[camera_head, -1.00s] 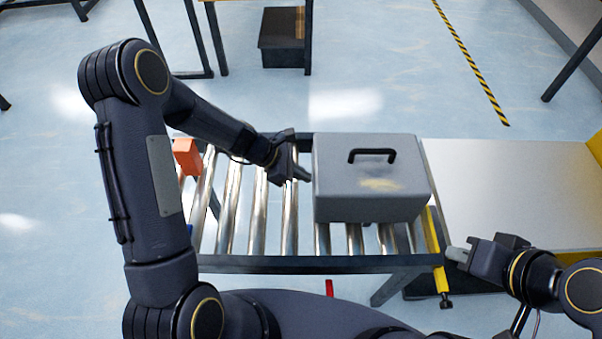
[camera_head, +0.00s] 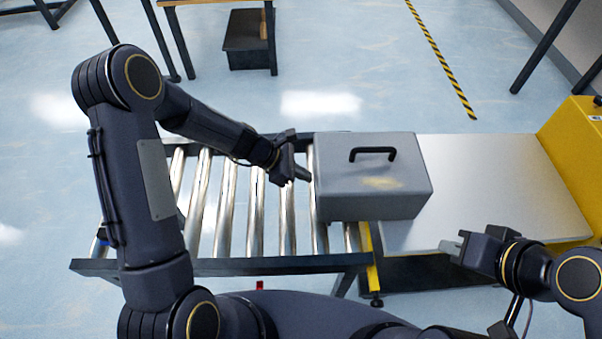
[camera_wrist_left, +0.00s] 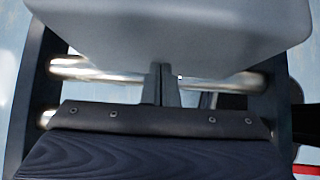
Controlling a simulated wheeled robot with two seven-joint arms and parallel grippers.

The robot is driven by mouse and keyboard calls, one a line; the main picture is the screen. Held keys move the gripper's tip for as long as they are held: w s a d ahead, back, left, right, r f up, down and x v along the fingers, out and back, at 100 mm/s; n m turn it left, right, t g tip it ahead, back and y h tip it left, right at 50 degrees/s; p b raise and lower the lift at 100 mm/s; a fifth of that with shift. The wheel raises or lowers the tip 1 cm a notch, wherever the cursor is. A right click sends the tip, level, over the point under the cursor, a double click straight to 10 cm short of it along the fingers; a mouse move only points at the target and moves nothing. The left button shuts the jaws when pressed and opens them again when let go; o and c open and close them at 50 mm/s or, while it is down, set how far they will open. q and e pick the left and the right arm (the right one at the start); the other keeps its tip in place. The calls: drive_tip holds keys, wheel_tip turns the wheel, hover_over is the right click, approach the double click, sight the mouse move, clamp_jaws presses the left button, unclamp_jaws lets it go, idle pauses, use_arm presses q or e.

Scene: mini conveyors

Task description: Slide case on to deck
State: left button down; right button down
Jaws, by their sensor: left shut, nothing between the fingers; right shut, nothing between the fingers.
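The grey case (camera_head: 350,204) with a black handle lies across the right end of the roller conveyor and the left part of the flat grey deck (camera_head: 500,190). My left gripper (camera_head: 306,176) is shut and empty at the left side of the case, touching or very close to it. In the left wrist view its closed fingers (camera_wrist_left: 161,84) point at the case (camera_wrist_left: 190,35), which fills the top. My right gripper (camera_head: 446,246) is shut and empty over the front edge of the deck, apart from the case.
The roller conveyor (camera_head: 222,266) has bare rollers left of the case. A yellow strip (camera_head: 372,262) stands at the joint between conveyor and deck. A yellow housing (camera_head: 576,140) stands at the deck's right end. The deck's middle is clear.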

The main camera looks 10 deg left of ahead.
use_arm(q)
drive_tip(key=d, duration=0.3)
drive_tip(key=w+d, duration=0.1)
drive_tip(key=d, duration=0.3)
drive_tip(key=w+d, duration=0.1)
drive_tip(key=d, duration=0.2)
drive_tip(key=shift+d+r+p, duration=0.15)
drive_tip(key=shift+d+p, duration=0.2)
drive_tip(key=w+d+p, duration=0.1)
drive_tip(key=d, duration=0.3)
drive_tip(key=w+d+p, duration=0.1)
drive_tip(key=d, duration=0.4)
drive_tip(key=w+d+p, duration=0.1)
drive_tip(key=d, duration=0.4)
